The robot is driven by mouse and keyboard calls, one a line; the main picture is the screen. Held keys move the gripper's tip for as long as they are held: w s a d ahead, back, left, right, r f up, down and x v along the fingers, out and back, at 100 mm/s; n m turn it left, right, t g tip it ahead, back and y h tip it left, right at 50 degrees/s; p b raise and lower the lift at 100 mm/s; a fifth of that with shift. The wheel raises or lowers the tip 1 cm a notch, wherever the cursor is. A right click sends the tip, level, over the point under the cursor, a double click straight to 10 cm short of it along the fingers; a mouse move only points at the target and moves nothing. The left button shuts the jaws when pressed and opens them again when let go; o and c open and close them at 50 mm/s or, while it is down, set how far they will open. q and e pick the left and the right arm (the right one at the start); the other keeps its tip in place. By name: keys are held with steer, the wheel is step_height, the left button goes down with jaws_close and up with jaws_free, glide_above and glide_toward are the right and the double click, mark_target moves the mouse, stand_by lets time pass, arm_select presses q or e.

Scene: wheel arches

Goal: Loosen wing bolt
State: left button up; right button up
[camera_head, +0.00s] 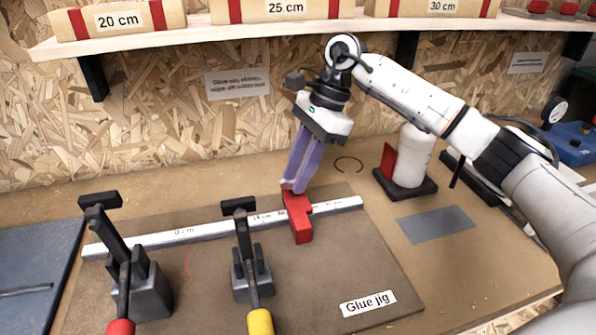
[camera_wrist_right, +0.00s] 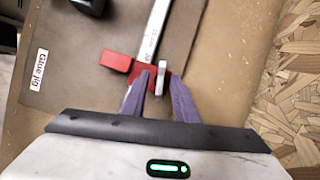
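A red stop block (camera_head: 298,217) sits on the metal ruler (camera_head: 140,240) of the glue jig, near the ruler's right part. In the right wrist view, the pale upright wing bolt (camera_wrist_right: 162,79) stands on the red block (camera_wrist_right: 118,62). My right gripper (camera_head: 293,187) reaches down to the block, its purple fingers (camera_wrist_right: 158,82) on either side of the wing bolt. They look open, with a narrow gap visible on the wing's left. My left gripper is not in view.
Two toggle clamps, one red-handled (camera_head: 150,290) and one yellow-handled (camera_head: 250,270), stand left of the block. A white bottle (camera_head: 412,155) in a dark stand is to the right. A shelf (camera_head: 200,32) with labelled wooden blocks spans the back wall.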

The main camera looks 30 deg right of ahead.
steer(key=v, duration=1)
steer(key=shift+d, duration=0.1)
